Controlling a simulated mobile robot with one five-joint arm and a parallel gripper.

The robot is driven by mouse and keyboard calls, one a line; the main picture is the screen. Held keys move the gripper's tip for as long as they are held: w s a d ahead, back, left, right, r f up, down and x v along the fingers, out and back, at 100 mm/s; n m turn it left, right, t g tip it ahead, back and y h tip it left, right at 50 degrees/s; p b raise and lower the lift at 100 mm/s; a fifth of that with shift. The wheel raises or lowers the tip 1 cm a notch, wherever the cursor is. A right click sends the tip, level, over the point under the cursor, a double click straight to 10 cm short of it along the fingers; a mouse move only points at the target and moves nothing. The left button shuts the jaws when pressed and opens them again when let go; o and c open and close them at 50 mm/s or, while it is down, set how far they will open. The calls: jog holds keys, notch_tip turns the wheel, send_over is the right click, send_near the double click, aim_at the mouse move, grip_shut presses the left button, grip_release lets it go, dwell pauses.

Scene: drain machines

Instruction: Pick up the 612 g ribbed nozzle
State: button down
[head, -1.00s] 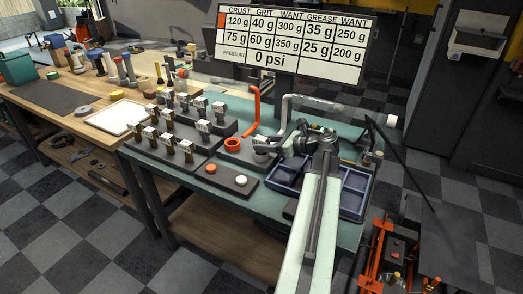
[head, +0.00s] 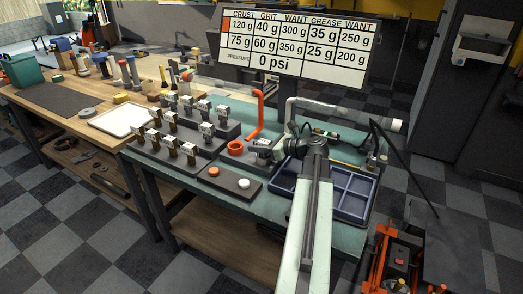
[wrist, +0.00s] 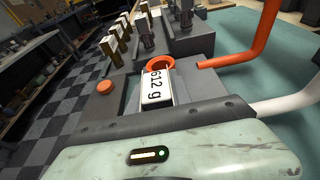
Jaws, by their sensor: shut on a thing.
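The ribbed nozzle's white tag reading "612 g" (wrist: 156,88) shows in the wrist view, straight ahead of my gripper's pale green body. My gripper (head: 260,148) is shut on the nozzle. The nozzle's ribbed body is mostly hidden behind the tag and my gripper. An orange ring (wrist: 160,64) stands just beyond the tag; it also shows in the head view (head: 235,147), left of my gripper. I cannot tell whether the nozzle touches the surface below.
A rack of tagged nozzles (head: 180,140) stands to the left. A blue divided tray (head: 350,205) lies to the right. An orange pipe (head: 257,115) and a grey pipe (head: 340,115) rise behind. A plate with orange and white buttons (head: 228,182) lies in front.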

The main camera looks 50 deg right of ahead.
notch_tip(320, 180, up, 4)
jog(key=p, duration=0.3)
jog(key=shift+f, duration=0.15)
jog(key=shift+s+r+p, duration=0.2)
jog(key=shift+s+p, duration=0.15)
jog(key=shift+p, duration=0.1)
jog(key=s+d+p, duration=0.1)
jog(key=s+d, duration=0.1)
jog(key=s, duration=1.3)
jog(key=shift+s+r, duration=0.15)
jog(key=shift+r, duration=0.3)
